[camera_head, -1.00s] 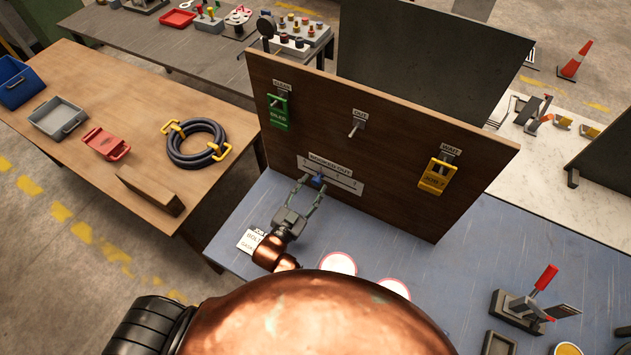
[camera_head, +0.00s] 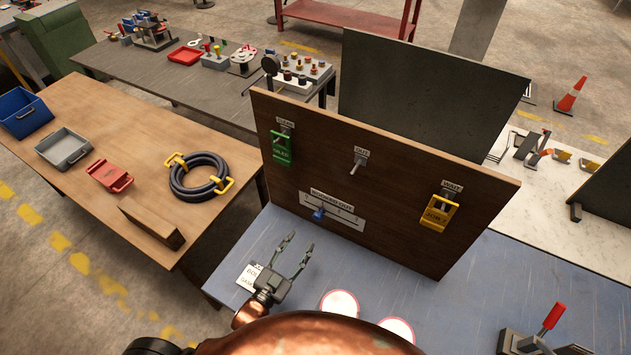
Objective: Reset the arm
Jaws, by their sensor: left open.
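My left gripper (camera_head: 290,258) is open and empty above the blue-grey table, in front of the upright brown wooden board (camera_head: 390,215). A slider panel (camera_head: 345,218) on the board carries a blue knob (camera_head: 318,215) at its left part. The gripper's fingertips are apart from the knob. A green tag (camera_head: 281,149) hangs on the board's left peg and a yellow tag (camera_head: 440,213) on its right peg. The middle peg (camera_head: 357,163) is bare. My right gripper is not in view.
Two white discs with red rims (camera_head: 339,302) lie on the blue-grey table (camera_head: 450,300). A red-handled clamp (camera_head: 540,332) stands at the right. The wooden table (camera_head: 95,210) at left holds bins, a black hose coil (camera_head: 198,177) and a wooden block (camera_head: 150,224).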

